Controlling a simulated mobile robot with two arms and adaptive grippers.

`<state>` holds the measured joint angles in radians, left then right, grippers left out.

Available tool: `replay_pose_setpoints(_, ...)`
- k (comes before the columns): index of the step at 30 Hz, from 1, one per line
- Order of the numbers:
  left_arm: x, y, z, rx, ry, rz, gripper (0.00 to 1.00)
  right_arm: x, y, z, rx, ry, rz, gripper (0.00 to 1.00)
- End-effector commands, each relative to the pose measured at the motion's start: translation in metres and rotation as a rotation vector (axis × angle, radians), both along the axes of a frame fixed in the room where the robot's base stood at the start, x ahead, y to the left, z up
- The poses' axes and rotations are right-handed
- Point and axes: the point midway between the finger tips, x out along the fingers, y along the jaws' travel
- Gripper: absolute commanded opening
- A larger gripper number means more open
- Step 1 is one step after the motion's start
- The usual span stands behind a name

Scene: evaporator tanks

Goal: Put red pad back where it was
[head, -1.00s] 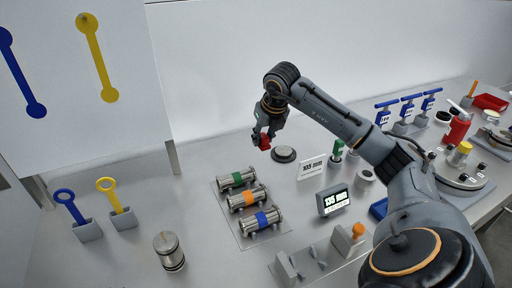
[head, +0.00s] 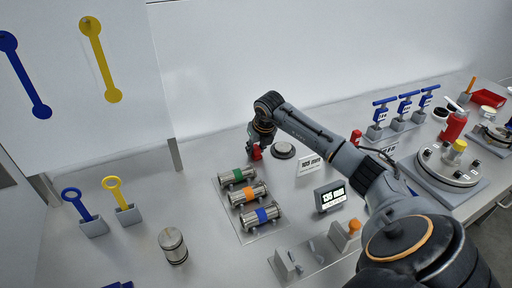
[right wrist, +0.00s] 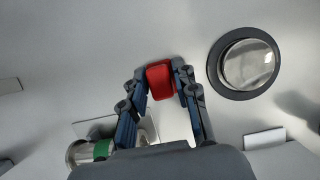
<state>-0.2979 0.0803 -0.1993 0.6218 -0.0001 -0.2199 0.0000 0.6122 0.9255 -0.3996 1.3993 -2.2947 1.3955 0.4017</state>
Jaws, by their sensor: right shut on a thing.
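The red pad (right wrist: 160,80) is a small red block with rounded corners between the fingertips of my right gripper (right wrist: 163,82). In the head view the red pad (head: 255,153) shows at the tip of my right gripper (head: 258,148), low near the table behind the green-banded cylinder. I cannot tell whether the pad touches the table. A round metal disc with a dark rim (head: 283,150) lies just right of the gripper; it also shows in the right wrist view (right wrist: 247,65). My left gripper is not in view.
Metal cylinders with green (head: 237,177), orange (head: 248,194) and blue (head: 261,215) bands lie on a plate in front of the gripper. A "105 mm" sign (head: 310,165) and a "135 mm" display (head: 331,197) stand to the right. Bare table lies left of the gripper.

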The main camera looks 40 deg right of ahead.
Motion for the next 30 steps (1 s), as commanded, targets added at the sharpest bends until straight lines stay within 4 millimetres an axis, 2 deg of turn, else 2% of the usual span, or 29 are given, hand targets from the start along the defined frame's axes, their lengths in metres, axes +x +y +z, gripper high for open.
replay_pose_setpoints(3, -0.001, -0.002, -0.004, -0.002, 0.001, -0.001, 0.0, 0.0, 0.0, -0.004, 0.0, -0.001, 0.0, 0.04)
replay_pose_setpoints(4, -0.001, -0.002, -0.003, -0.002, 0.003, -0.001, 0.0, 0.0, 0.0, -0.003, 0.0, -0.001, 0.0, 0.35)
replay_pose_setpoints(6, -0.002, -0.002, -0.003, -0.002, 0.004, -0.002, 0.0, 0.0, 0.0, -0.003, 0.0, 0.0, -0.001, 0.5)
replay_pose_setpoints(7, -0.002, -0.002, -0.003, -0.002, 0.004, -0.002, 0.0, 0.0, 0.0, -0.003, 0.0, 0.0, -0.001, 0.52)
replay_pose_setpoints(15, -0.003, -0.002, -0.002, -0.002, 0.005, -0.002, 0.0, 0.0, 0.0, -0.002, 0.0, 0.0, -0.001, 0.52)
replay_pose_setpoints(18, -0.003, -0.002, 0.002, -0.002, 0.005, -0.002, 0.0, 0.0, 0.0, 0.004, 0.001, -0.001, -0.001, 0.52)
replay_pose_setpoints(20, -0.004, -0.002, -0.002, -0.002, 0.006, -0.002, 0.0, -0.002, 0.0, 0.008, -0.001, -0.004, -0.001, 0.52)
replay_pose_setpoints(30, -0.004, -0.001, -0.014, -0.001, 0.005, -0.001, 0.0, -0.028, 0.008, 0.073, -0.002, -0.006, 0.001, 0.52)
